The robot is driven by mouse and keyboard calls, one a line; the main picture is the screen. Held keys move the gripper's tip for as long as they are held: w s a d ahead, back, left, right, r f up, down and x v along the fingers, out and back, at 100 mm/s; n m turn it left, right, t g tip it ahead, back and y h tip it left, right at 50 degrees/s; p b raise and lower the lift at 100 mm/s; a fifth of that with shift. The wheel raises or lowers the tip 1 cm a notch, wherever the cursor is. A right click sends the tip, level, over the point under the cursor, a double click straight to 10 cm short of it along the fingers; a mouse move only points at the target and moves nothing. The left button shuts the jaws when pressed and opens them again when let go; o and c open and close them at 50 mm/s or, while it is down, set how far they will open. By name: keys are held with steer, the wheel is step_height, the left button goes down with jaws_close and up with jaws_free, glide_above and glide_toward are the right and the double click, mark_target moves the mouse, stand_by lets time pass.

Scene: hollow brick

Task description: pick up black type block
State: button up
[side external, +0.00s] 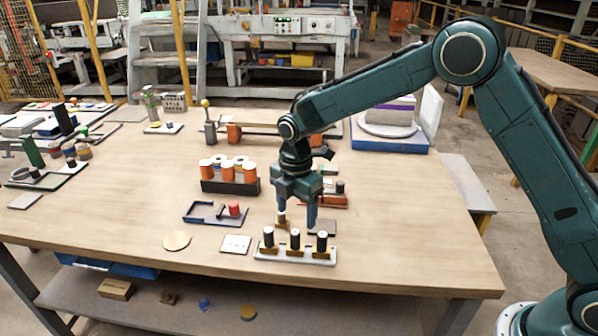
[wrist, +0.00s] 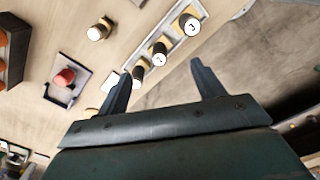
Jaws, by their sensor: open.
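Three black type blocks with white tops and brass-coloured lower parts stand upright in a row on a pale tray (side external: 262,257): a left one (side external: 268,238), a middle one (side external: 294,240) and a right one (side external: 322,242). In the wrist view the row (wrist: 159,52) runs diagonally, with marks on the white tops. Another white-topped block (wrist: 99,30) stands apart from the tray; the side view shows it partly beside a finger. My gripper (side external: 297,217) points down, open, just behind and above the row. In the wrist view its fingers (wrist: 160,70) are spread with nothing held.
A white card (side external: 236,244) and a round wooden disc (side external: 176,240) lie near the front edge. The table's front right is clear.

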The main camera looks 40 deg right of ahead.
mark_target(295, 242)
steer(key=shift+f, duration=2.5)
steer(key=shift+a+f, duration=0.15)
steer(key=shift+f, duration=2.45)
steer(key=c, duration=1.1)
steer(key=shift+r, duration=0.15)
step_height(295, 242, up, 20)
